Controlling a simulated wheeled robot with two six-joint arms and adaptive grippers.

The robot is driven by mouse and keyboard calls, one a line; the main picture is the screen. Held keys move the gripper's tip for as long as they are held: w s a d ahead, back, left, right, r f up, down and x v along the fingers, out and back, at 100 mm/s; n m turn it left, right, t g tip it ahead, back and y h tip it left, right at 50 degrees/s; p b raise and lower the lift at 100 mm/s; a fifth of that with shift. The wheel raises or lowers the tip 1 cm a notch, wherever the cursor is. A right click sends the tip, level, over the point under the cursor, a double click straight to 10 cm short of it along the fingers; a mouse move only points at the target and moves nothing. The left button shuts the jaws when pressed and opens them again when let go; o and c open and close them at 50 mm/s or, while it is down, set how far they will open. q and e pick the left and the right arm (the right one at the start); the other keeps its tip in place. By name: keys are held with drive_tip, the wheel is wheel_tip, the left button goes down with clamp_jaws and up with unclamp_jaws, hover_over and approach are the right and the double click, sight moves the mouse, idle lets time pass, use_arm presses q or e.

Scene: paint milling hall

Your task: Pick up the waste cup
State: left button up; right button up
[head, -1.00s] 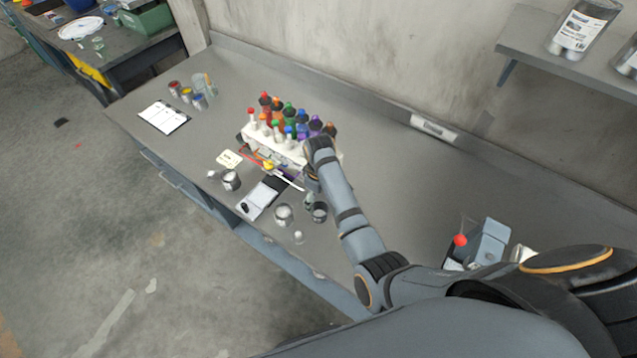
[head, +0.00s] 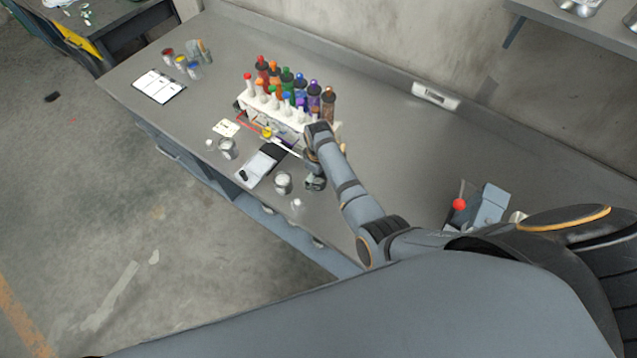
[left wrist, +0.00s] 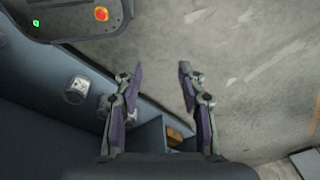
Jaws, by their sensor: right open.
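My right gripper (head: 314,172) is open and points down at the front of the bench. A small dark grey cup (head: 316,184), which may be the waste cup, stands right at its fingers and is partly hidden by them. I cannot tell whether the fingers touch it or are around it. A silver can (head: 283,183) with a pale top stands just left of it, and another metal can (head: 228,148) stands further left. My left gripper (left wrist: 160,70) shows in the left wrist view, open and empty above the floor.
A white rack (head: 270,105) of coloured bottles stands behind my right gripper. A notepad (head: 260,165) and a small white item (head: 296,203) lie near the front edge. The bench's middle right is clear.

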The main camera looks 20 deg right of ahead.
wheel_tip(320, 180, down, 2)
drive_tip(key=shift+w+f+b, duration=0.1)
drive_tip(key=shift+b, duration=0.45)
drive_tip(key=c, duration=1.1)
use_arm(q)
drive_tip(key=shift+s+f, duration=0.35)
drive_tip(key=shift+f, duration=0.25)
drive_tip(key=shift+s+f, duration=0.35)
drive_tip(key=shift+f, duration=0.25)
use_arm(e)
drive_tip(key=shift+c, duration=0.2)
drive_tip(key=shift+r, duration=0.2)
